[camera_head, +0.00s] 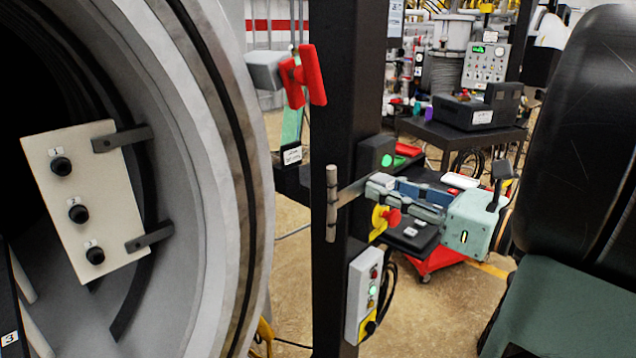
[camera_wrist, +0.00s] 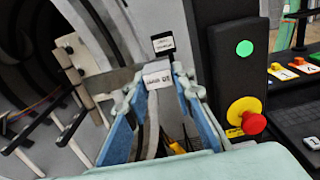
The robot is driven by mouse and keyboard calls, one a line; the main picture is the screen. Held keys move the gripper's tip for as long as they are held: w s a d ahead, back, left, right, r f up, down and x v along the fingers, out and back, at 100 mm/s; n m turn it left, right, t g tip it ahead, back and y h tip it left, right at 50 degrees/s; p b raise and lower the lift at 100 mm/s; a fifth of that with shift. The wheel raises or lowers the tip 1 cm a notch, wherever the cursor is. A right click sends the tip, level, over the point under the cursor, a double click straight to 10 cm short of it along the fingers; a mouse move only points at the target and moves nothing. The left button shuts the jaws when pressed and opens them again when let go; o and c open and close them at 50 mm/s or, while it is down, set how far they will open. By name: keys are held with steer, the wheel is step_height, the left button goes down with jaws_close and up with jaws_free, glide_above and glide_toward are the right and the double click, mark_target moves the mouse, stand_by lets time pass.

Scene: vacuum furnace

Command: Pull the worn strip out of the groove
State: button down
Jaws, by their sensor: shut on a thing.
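The groove in the pale round furnace rim (camera_head: 215,150) shows in the head view as a dark curved line (camera_head: 237,190). A brown-stained band lies alongside it; I cannot tell which part is the worn strip. My gripper (camera_head: 376,187) is right of the rim, in front of a black post, well apart from the groove. It is shut on a thin grey plate (camera_head: 352,192), which appears joined to an upright banded rod (camera_head: 332,204). In the wrist view my fingers (camera_wrist: 158,82) close on a light grey piece with a white label (camera_wrist: 157,77). The grip contact is partly hidden.
A white panel with several black knobs (camera_head: 82,200) stands in the furnace mouth at left. A red handle (camera_head: 303,76) and a button box (camera_head: 363,296) flank the black post (camera_head: 337,130). A yellow and red emergency stop (camera_wrist: 252,122) is close right of my fingers.

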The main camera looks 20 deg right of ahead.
steer(key=shift+s, duration=0.1)
stand_by(0.3)
steer(key=v, duration=0.6)
steer(key=shift+s+d, duration=0.25)
steer(key=shift+s, duration=0.05)
stand_by(1.4)
stand_by(0.4)
